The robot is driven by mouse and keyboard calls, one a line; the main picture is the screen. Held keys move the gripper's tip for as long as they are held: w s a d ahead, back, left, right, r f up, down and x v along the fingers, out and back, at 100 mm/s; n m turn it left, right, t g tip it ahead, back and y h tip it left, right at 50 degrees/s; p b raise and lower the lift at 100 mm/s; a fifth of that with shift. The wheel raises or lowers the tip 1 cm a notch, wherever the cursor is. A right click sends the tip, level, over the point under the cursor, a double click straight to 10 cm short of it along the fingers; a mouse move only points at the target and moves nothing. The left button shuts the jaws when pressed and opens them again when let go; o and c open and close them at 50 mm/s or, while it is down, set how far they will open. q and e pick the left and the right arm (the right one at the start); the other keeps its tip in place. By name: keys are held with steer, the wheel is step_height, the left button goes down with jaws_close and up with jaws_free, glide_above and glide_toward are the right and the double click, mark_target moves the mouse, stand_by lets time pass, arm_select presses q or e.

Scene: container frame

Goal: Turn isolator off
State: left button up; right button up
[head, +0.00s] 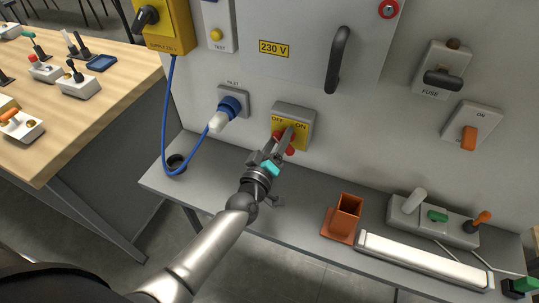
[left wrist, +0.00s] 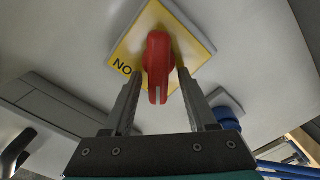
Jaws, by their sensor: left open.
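The isolator (head: 294,112) is a grey box with a yellow plate marked OFF at left and ON at right, low on the panel. Its red handle (head: 290,150) is partly hidden behind my left gripper (head: 283,140) in the head view. In the left wrist view the red handle (left wrist: 159,66) stands out from the yellow plate (left wrist: 193,42). My left gripper's fingers (left wrist: 156,95) are open, one on each side of the handle. I cannot tell whether either finger touches it. My right gripper is not in view.
A blue plug (head: 229,106) with a blue cable is left of the isolator. A black door handle (head: 338,60) is above right. On the grey shelf, an orange holder (head: 347,212) and a white bar (head: 425,262) lie to the right. A wooden table (head: 85,115) stands at left.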

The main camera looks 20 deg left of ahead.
arm_select(q)
steer(key=s, duration=1.5)
steer(key=shift+a, duration=0.2)
